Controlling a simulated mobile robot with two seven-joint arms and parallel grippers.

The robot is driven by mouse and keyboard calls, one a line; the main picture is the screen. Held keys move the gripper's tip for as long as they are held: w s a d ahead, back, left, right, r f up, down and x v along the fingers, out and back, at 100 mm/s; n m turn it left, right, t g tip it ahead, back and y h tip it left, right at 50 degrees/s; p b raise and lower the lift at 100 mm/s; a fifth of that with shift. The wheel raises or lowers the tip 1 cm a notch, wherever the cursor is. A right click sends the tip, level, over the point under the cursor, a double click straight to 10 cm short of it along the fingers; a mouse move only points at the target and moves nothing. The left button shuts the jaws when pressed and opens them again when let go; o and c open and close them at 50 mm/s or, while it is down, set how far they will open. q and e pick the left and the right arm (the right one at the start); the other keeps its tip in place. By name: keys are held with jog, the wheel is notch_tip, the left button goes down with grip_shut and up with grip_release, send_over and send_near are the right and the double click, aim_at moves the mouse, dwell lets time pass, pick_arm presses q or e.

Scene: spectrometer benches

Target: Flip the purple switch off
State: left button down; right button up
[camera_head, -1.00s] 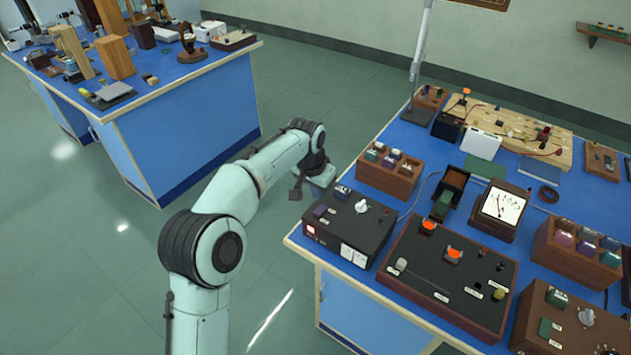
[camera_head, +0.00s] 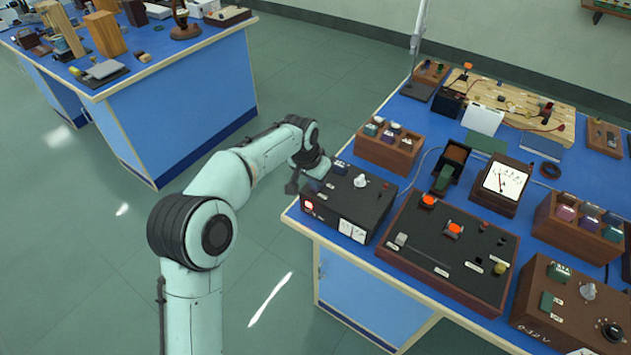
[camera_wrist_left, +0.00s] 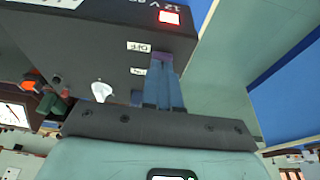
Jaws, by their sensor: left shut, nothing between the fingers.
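The purple switch (camera_wrist_left: 162,56) is on top of a black power supply box (camera_head: 352,208), near one edge. In the left wrist view the box (camera_wrist_left: 100,30) shows a label reading OFF beside the switch and another label further along. My left gripper (camera_wrist_left: 163,68) is shut and empty, its fingertips right at the switch. They cover part of it, so its tilt and firm contact cannot be told. In the head view my left gripper (camera_head: 318,172) is over the box's left corner, and I cannot make out the switch there. My right gripper is not in view.
A red lit display (camera_wrist_left: 170,17) is on the box's front. A white knob (camera_head: 361,181) stands on its top. A black panel with orange switches (camera_head: 440,255) lies to the right. A wooden block of switches (camera_head: 388,152) stands behind. Open floor lies left of the bench.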

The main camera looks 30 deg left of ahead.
pick_arm(q)
jog(key=shift+s+f+b, duration=0.25)
jog(key=shift+f+b, duration=0.1)
jog(key=shift+f, duration=0.05)
jog(key=shift+s+r, duration=0.15)
jog(key=shift+r, duration=0.15)
jog(key=shift+w+p, duration=0.4)
jog(key=shift+w+r+p, duration=0.15)
jog(key=shift+p, duration=0.25)
jog(key=shift+w+p, duration=0.45)
jog(key=shift+p, duration=0.05)
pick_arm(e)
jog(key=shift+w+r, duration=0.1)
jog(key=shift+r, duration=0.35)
